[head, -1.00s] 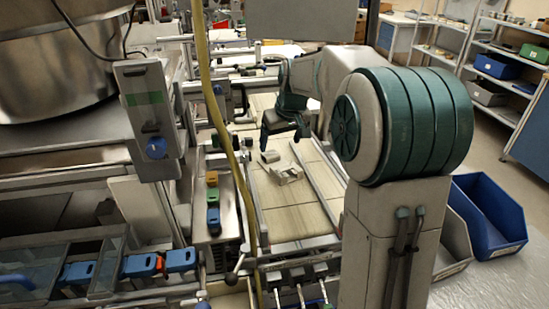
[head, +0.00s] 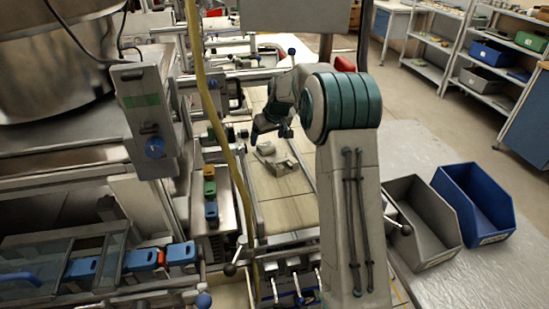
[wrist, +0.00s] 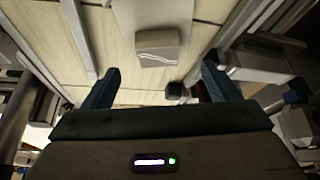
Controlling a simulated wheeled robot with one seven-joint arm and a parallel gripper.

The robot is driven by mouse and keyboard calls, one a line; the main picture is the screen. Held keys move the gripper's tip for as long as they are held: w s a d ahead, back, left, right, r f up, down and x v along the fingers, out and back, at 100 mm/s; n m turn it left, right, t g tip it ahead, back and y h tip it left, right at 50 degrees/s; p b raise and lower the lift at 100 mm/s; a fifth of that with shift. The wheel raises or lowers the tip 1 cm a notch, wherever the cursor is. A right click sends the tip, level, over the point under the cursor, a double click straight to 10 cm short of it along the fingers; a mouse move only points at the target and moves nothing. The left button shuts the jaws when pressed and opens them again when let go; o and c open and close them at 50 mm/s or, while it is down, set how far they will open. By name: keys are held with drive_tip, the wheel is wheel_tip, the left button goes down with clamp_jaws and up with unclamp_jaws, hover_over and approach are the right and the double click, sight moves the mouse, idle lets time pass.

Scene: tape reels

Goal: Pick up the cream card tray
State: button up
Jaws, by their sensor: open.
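The cream card tray (head: 283,165) lies on the pale belt in the middle of the head view. It has a raised, ridged block at one end, which shows in the wrist view (wrist: 158,48); its other end is cut off by the top edge there. I cannot tell whether the block and the rest are one piece. My gripper (head: 270,133) is open and empty, fingers pointing down, just above and beyond the tray in the head view. In the wrist view the tray lies ahead of my gripper (wrist: 160,72), roughly centred between the fingertips and apart from them.
Metal rails flank the belt (head: 285,208). A yellow hose (head: 214,120) hangs left of it. Green, orange and blue blocks (head: 210,190) stand in a row on the left ledge. Grey (head: 425,215) and blue (head: 478,200) bins stand on the floor at right.

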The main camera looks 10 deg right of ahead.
sight(265, 145)
drive_tip(key=shift+p+x, duration=0.85)
drive_tip(key=shift+x, duration=1.75)
drive_tip(key=c, duration=0.7)
drive_tip(key=shift+r, duration=0.1)
drive_tip(key=shift+c, duration=0.2)
